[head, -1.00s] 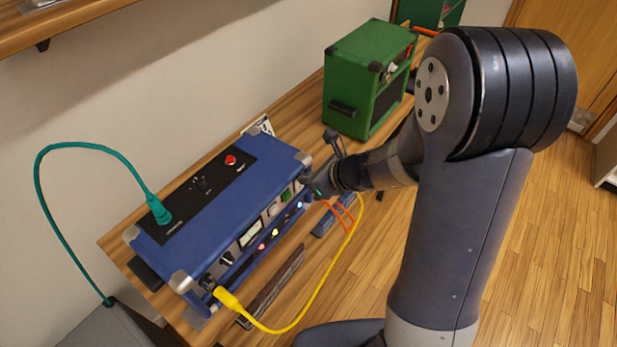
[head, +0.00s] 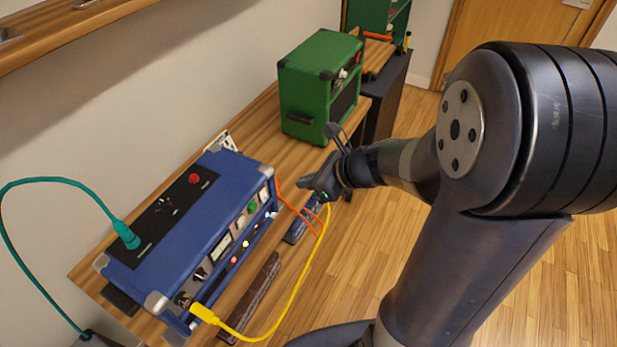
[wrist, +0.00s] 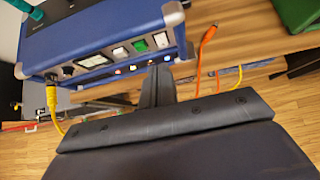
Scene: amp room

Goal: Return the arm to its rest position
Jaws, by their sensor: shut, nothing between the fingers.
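My arm reaches in from the right of the head view. My gripper (head: 306,186) is shut and empty, just right of the blue amp (head: 190,225) and apart from it. In the wrist view my gripper (wrist: 158,72) points toward the front panel of the blue amp (wrist: 95,35), with its switches and lit lamps. A yellow cable (head: 290,314) is plugged into the amp's near end and curves up close to my gripper. Orange cables (head: 298,213) hang beneath the gripper.
A green amp (head: 318,85) stands farther back on the wooden bench (head: 250,125). A teal cable (head: 60,180) plugs into the blue amp's top. A shelf (head: 75,25) hangs on the wall at upper left. Wooden floor (head: 390,225) is open beyond the bench's right edge.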

